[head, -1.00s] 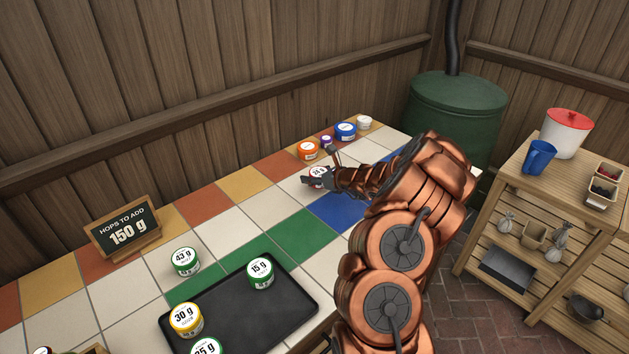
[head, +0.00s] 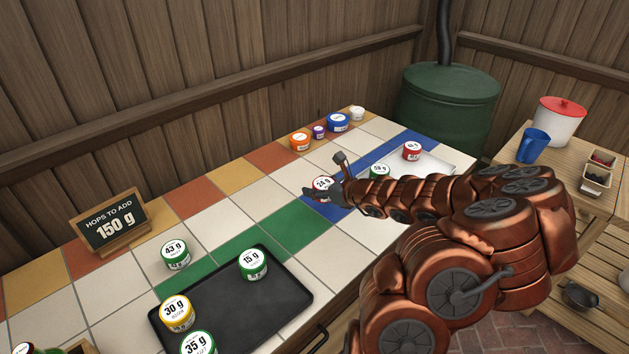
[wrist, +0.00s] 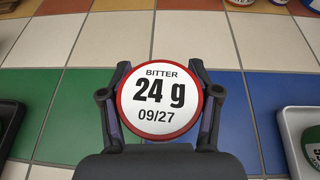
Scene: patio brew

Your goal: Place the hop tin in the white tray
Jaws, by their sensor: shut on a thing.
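My gripper (wrist: 159,112) is shut on a round hop tin (wrist: 157,98) with a red rim and a white lid reading "BITTER 24 g 09/27". In the head view the tin (head: 323,184) sits between my fingers over the tiled counter, near the blue tiles. Whether it touches the tiles I cannot tell. The white tray (head: 436,168) lies to the right on the counter, partly hidden behind my arm. It holds a red tin (head: 412,151) and a green tin (head: 379,171). The tray's edge (wrist: 287,140) shows at the right of the wrist view.
A black tray (head: 222,311) holds several tins, with a 43 g green tin (head: 175,254) beside it. A chalkboard sign (head: 110,222) reads "HOPS TO ADD 150 g". Orange (head: 300,140), purple (head: 319,132), blue (head: 338,122) and white (head: 357,113) tubs stand at the back edge.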

